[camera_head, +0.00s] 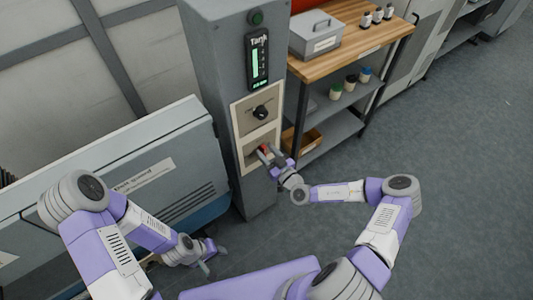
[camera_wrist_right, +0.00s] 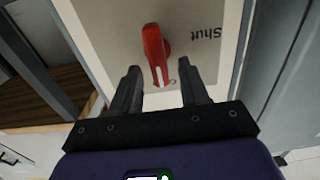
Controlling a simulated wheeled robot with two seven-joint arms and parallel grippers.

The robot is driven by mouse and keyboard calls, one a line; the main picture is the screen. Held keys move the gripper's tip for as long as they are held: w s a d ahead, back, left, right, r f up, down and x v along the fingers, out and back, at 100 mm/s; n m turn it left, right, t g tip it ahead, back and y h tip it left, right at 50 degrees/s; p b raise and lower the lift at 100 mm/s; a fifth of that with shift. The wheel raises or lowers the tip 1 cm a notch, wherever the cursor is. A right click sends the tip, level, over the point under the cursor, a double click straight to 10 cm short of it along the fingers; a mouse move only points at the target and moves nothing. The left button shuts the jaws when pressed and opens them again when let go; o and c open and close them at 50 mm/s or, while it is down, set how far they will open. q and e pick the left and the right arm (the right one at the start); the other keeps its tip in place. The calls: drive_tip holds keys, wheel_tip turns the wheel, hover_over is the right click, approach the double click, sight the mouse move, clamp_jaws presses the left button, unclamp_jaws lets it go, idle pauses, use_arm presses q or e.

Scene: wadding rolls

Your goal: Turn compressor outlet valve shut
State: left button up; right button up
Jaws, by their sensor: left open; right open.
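The red valve handle (camera_wrist_right: 155,54) sits on a pale panel (camera_wrist_right: 105,40) in the right wrist view, with the word "Shut" upside down beside it. In the head view the red handle (camera_head: 264,149) shows small on the lower panel of the grey column, partly hidden by my right gripper (camera_head: 268,155). My right gripper is open, and in the wrist view its two fingers (camera_wrist_right: 160,88) stand either side of the handle's lower end. I cannot tell whether they touch it. My left gripper (camera_head: 212,258) is open and empty, low in front of the grey cabinet.
The grey column (camera_head: 215,80) carries a "Tank" gauge (camera_head: 257,60) and a black knob (camera_head: 261,112) above the valve. A wooden-topped shelf unit (camera_head: 350,50) with a grey box (camera_head: 315,35) stands right of it. A dust guard cabinet (camera_head: 130,170) stands left. The floor at right is clear.

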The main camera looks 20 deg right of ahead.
drive_tip(key=shift+w, duration=0.15)
clamp_jaws()
drive_tip(key=shift+a, duration=0.1)
